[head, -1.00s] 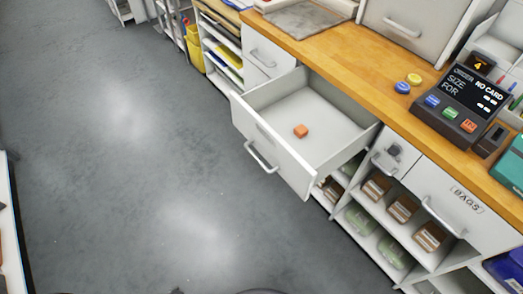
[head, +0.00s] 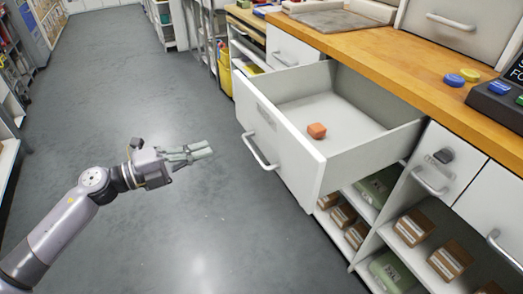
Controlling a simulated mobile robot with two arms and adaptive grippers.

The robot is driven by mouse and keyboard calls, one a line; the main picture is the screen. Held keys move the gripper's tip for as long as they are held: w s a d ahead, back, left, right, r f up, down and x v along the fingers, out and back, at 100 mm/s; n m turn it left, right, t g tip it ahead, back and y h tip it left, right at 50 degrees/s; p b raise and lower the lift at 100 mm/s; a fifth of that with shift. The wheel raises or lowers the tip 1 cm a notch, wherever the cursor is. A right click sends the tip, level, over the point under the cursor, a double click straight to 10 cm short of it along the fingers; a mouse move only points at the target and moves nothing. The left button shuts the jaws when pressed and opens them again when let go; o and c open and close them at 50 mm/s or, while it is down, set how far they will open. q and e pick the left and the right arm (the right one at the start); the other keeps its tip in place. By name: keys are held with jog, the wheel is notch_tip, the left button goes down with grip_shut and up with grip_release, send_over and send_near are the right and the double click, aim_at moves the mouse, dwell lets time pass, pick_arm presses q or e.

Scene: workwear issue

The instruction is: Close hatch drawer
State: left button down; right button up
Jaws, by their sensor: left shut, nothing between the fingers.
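The hatch drawer (head: 283,150) is a white drawer pulled well out from under the wooden counter. Its front carries a grey bar handle (head: 258,151) and faces left. My right gripper is not in view.
A closed drawer with a handle (head: 431,180) and shelves of boxes (head: 412,228) are at the right. The grey floor (head: 180,230) is clear.

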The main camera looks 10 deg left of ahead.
aim_at(266, 132)
pick_arm(q)
jog(key=x, duration=1.2)
jog(key=shift+w+d+r, duration=0.1)
jog(key=shift+d, duration=0.1)
jog(key=shift+w+d, duration=0.35)
jog(key=shift+d, duration=0.15)
jog(key=shift+w+d, duration=0.1)
jog(key=shift+d, duration=0.05)
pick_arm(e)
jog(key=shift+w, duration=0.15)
